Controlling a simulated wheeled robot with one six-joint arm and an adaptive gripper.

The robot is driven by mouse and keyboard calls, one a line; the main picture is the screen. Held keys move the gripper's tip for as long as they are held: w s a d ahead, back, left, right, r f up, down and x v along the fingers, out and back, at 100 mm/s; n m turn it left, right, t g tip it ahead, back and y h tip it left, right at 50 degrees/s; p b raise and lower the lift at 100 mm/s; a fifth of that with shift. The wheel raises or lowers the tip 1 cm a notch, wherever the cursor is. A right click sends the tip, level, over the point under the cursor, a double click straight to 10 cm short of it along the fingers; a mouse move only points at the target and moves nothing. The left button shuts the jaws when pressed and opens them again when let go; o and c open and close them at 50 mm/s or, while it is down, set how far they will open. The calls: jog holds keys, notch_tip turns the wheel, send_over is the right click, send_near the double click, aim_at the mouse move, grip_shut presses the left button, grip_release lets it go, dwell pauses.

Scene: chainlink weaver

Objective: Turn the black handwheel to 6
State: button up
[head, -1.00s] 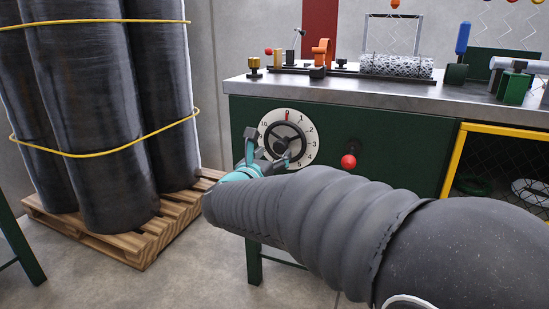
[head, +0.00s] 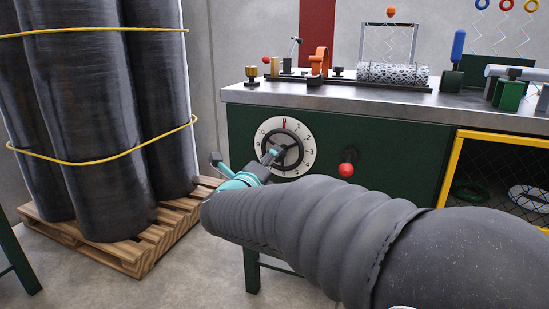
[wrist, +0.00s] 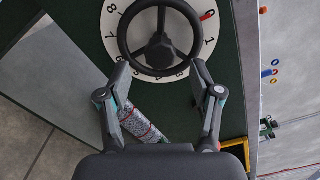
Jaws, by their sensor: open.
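The black handwheel (head: 294,148) sits in front of a round white number dial (head: 308,151) on the green bench front. In the wrist view the handwheel (wrist: 160,42) is at the top, with its three spokes and hub in sight. The red mark stands at 0 on the dial; I cannot tell which number the wheel is set to. My gripper (head: 244,158) is open in front of the dial's lower left, one finger overlapping the wheel in the head view. In the wrist view my gripper (wrist: 159,72) has its fingers spread on either side of the wheel's lower part. Contact is unclear.
A red-knobbed lever (head: 346,168) sticks out right of the dial. The steel benchtop (head: 340,98) above carries a mesh roll and fittings. A yellow-framed cage (head: 452,170) is at the right. Black rolls (head: 85,110) stand on a pallet at the left.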

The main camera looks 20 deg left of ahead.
jog(key=shift+w+d+m+p, duration=0.1)
jog(key=shift+w+m+p, duration=0.55)
jog(key=shift+m+p, duration=3.2)
jog(key=shift+w+m+p, duration=0.7)
jog(key=shift+m+p, duration=0.45)
jog(key=shift+m, duration=5.25)
jog(key=shift+w+d+m+p, duration=0.1)
jog(key=shift+w+m+p, duration=0.55)
jog(key=shift+m+p, duration=3.2)
